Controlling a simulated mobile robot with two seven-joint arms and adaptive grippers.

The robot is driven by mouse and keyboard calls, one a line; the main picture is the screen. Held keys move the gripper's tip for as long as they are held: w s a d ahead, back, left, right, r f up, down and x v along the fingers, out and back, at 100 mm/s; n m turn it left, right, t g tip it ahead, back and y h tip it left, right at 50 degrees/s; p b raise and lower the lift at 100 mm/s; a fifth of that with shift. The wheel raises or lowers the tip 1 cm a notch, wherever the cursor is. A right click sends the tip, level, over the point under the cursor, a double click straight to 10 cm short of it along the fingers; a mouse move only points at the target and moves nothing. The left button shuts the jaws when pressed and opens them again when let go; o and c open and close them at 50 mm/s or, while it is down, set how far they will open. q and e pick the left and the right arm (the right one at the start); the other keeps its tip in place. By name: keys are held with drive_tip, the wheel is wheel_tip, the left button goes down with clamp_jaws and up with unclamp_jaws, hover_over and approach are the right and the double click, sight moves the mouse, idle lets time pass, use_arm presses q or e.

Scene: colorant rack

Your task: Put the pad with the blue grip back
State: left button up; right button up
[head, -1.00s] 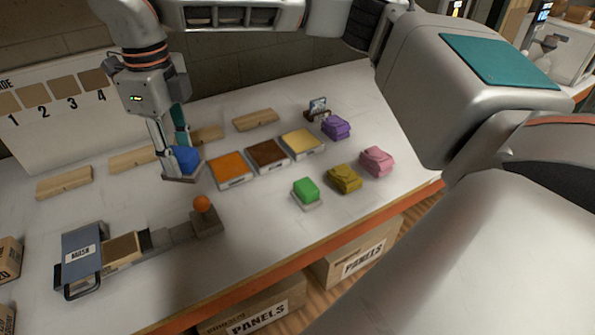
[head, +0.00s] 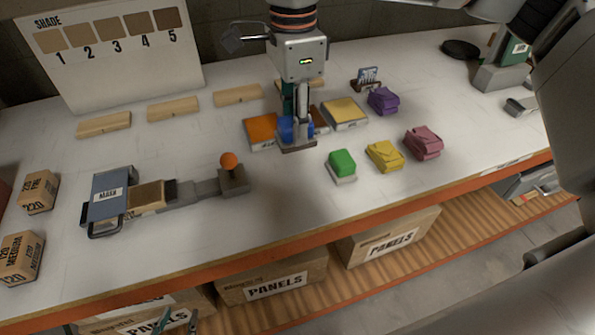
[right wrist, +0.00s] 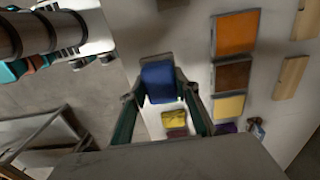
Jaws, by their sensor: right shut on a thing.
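My right gripper (head: 297,128) is shut on the pad with the blue grip (head: 286,128). The pad is upright, in front of the orange and brown trays in the head view; whether its base touches the bench is unclear. In the right wrist view the blue grip (right wrist: 158,82) sits between the two fingers. The orange tray (head: 262,132) and yellow tray (head: 344,112) show beside the gripper. The brown tray (head: 320,120) is mostly hidden behind it, but shows in the right wrist view (right wrist: 233,76).
Pads with green (head: 342,163), yellow (head: 384,155), pink (head: 423,142) and purple (head: 383,100) grips stand to the right. A slide device with an orange knob (head: 229,161) lies left. Wooden blocks (head: 173,108) line the back. Bench space in front is clear.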

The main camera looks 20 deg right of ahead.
wheel_tip(320, 180, down, 13)
drive_tip(key=shift+f, duration=0.1)
idle(0.4)
drive_tip(key=shift+f, duration=0.1)
drive_tip(key=o, duration=1)
wheel_tip(320, 180, up, 12)
drive_tip(key=shift+r, duration=0.2)
drive_tip(key=shift+f, duration=0.1)
